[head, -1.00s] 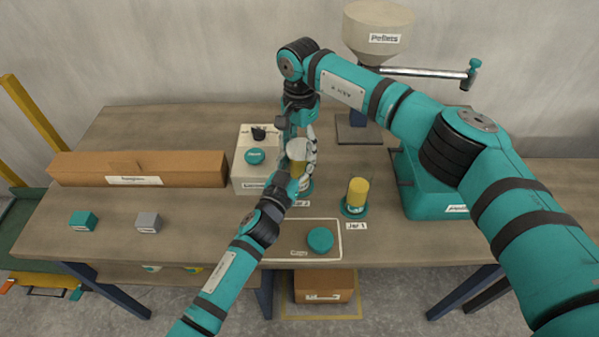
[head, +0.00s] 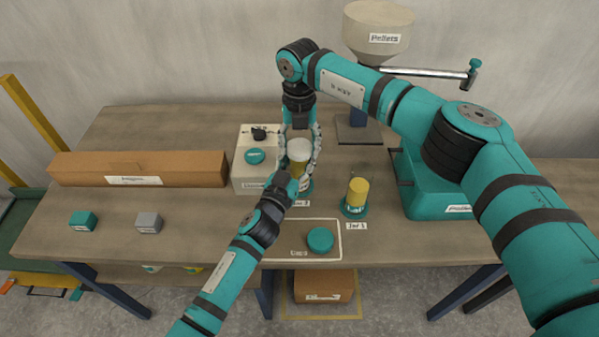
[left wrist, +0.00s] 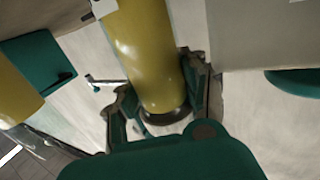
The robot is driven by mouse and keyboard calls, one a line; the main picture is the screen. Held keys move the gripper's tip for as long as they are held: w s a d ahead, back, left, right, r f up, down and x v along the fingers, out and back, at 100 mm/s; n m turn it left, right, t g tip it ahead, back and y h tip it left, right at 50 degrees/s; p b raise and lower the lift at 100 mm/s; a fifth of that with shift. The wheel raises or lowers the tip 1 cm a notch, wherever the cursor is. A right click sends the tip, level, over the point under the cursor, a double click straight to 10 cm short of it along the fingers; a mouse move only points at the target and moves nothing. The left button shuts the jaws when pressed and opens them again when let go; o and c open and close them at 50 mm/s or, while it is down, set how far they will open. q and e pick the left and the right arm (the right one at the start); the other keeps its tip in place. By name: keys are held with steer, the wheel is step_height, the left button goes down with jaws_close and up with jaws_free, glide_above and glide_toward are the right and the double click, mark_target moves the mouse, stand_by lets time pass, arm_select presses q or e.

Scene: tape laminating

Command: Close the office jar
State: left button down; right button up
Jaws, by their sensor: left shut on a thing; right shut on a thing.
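A jar with a yellow body (head: 299,169) and a white top (head: 299,148) stands upright on a teal base at the middle of the table, behind a partly hidden label. My right gripper (head: 300,150) reaches down from behind, its fingers on both sides of the jar's upper part, shut on its white top. My left gripper (head: 294,181) comes in from the front and is shut on the yellow body. In the left wrist view, the left fingers (left wrist: 160,105) flank the yellow body (left wrist: 145,50) near its dark lower end.
A teal disc (head: 320,239) lies in a white-outlined area in front. A white box (head: 257,178) and long cardboard box (head: 140,167) are at left. A teal machine (head: 430,190) is at right.

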steer(key=m, duration=0.4)
steer(key=shift+m, duration=0.3)
steer(key=o, duration=1.4)
steer(key=shift+c, duration=0.2)
step_height(320, 180, up, 12)
arm_select(q)
steer(key=c, duration=0.6)
jaws_free()
arm_select(e)
steer(key=shift+w, duration=0.1)
